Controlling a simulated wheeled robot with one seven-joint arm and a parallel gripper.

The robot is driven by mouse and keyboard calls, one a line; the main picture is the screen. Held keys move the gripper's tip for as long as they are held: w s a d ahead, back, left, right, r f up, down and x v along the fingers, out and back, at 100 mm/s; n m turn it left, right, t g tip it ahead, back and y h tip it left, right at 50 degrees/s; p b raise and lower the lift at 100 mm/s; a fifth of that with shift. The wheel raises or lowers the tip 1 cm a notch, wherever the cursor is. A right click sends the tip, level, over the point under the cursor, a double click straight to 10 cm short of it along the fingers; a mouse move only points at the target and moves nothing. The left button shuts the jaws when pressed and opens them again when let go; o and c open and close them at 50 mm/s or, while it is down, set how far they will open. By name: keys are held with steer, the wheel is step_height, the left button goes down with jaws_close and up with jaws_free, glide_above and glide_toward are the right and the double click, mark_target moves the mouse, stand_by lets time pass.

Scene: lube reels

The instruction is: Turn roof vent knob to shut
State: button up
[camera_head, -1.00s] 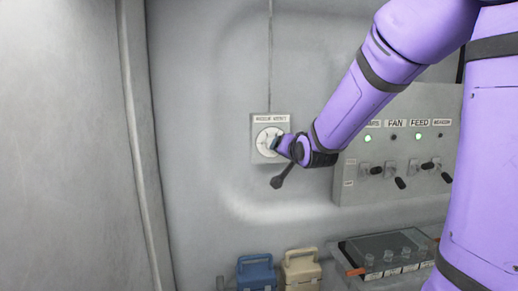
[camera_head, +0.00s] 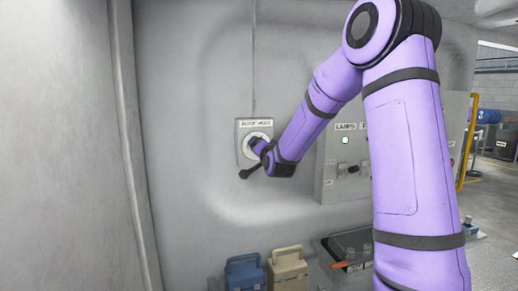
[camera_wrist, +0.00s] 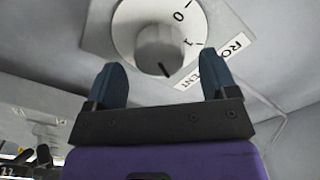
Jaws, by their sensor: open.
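The roof vent plate (camera_head: 242,152) is on the grey wall, with a white dial and a label partly readable in the wrist view. There the round grey knob (camera_wrist: 158,45) stands on the white dial (camera_wrist: 190,12), marked 0 and 1. A black line on the knob points down in the picture, at neither the 0 nor the 1. My gripper (camera_wrist: 163,60) is open, its two blue fingers apart on either side of the knob's lower part; I cannot tell whether they touch it. In the head view my gripper (camera_head: 259,147) is at the dial and hides part of it.
A control panel (camera_head: 329,160) with a lit green lamp and levers is to the right, partly behind my arm. Below stand a blue case (camera_head: 245,275), a beige case (camera_head: 288,270) and a tray (camera_head: 350,250). The left wall is bare.

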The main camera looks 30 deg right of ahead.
steer(key=shift+x, duration=1.5)
steer(key=c, duration=0.9)
